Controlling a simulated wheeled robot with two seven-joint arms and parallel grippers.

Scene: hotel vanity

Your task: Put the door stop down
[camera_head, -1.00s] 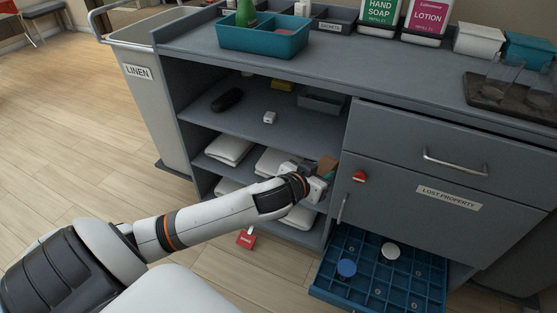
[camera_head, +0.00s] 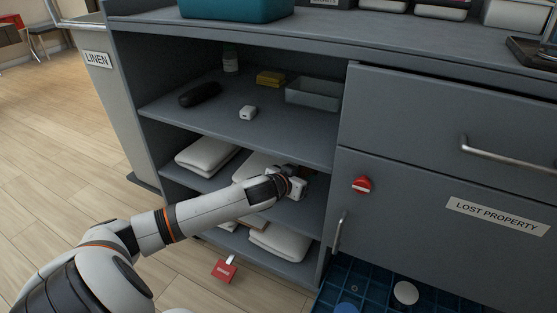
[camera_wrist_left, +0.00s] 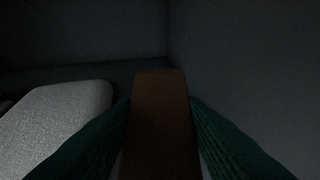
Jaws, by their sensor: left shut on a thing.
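My left gripper (camera_head: 303,184) reaches into the middle shelf of the grey cabinet (camera_head: 325,213), near its right side wall. In the left wrist view its green fingers (camera_wrist_left: 162,135) are shut on the brown door stop (camera_wrist_left: 160,115), which stands out between them. A white folded towel (camera_wrist_left: 58,125) lies to the left of the door stop there, and a dark wall rises to the right. In the head view my wrist mostly hides the door stop. The dim light does not show whether it touches the shelf. My right gripper is not in view.
The upper shelf holds a dark case (camera_head: 200,94), a small white box (camera_head: 248,112), a yellow item (camera_head: 270,78) and a grey tray (camera_head: 312,93). Folded towels (camera_head: 207,155) lie on the middle shelf. A blue compartment drawer (camera_head: 375,285) stands open at right.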

